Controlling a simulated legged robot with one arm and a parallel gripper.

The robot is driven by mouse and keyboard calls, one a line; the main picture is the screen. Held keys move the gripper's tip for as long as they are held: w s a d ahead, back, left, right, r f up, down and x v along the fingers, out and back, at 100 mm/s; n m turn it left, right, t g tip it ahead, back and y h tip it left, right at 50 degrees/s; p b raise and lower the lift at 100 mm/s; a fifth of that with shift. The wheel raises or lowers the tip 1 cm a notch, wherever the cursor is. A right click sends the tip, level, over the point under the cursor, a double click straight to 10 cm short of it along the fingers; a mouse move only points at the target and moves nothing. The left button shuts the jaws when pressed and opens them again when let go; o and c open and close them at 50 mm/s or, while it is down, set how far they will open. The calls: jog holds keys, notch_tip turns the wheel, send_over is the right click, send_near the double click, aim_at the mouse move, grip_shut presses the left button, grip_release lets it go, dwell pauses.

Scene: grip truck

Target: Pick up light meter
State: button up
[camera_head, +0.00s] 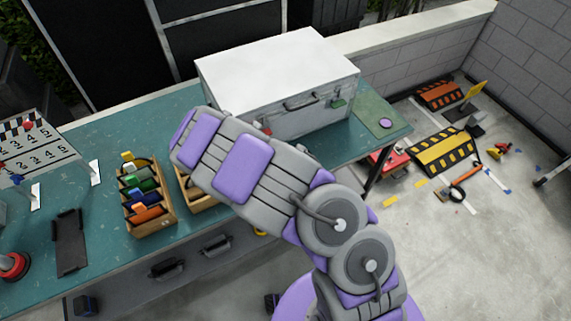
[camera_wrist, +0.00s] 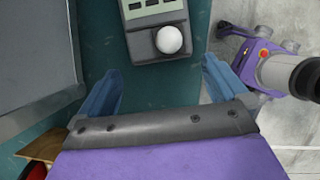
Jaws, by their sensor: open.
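The light meter (camera_wrist: 157,42), a dark grey device with a white dome and pale panels, lies on the green tabletop at the top middle of the wrist view. Its far end is cut off by the frame. My gripper (camera_wrist: 160,84) is open, its two blue fingers spread left and right. The meter shows ahead of the gap between them, and nothing is held. In the head view my arm covers the area in front of the silver case, and neither the meter nor the fingers can be made out there.
A silver case (camera_head: 285,85) stands on the green table (camera_head: 98,210); a grey panel fills the wrist view's left side. A wooden organiser (camera_head: 152,228) with coloured items, a black tray (camera_head: 70,240) and a numbered board (camera_head: 40,150) are at left. Striped barriers (camera_head: 443,152) stand on the floor.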

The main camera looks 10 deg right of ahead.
jog(key=w+d, duration=0.1)
jog(key=d, duration=0.1)
jog(key=w+d, duration=0.1)
jog(key=d, duration=0.2)
jog(key=w+d+b, duration=0.1)
jog(key=w+d, duration=0.1)
jog(key=shift+d, duration=0.35)
jog(key=w+d, duration=0.2)
jog(key=shift+d+f, duration=0.15)
jog(key=shift+d, duration=0.25)
jog(key=b+x, duration=0.1)
jog(key=x, duration=0.1)
jog(key=shift+d+f, duration=0.25)
jog(key=shift+f, duration=0.1)
jog(key=shift+c, duration=0.2)
jog(key=shift+a, duration=0.1)
jog(key=c, duration=1.1)
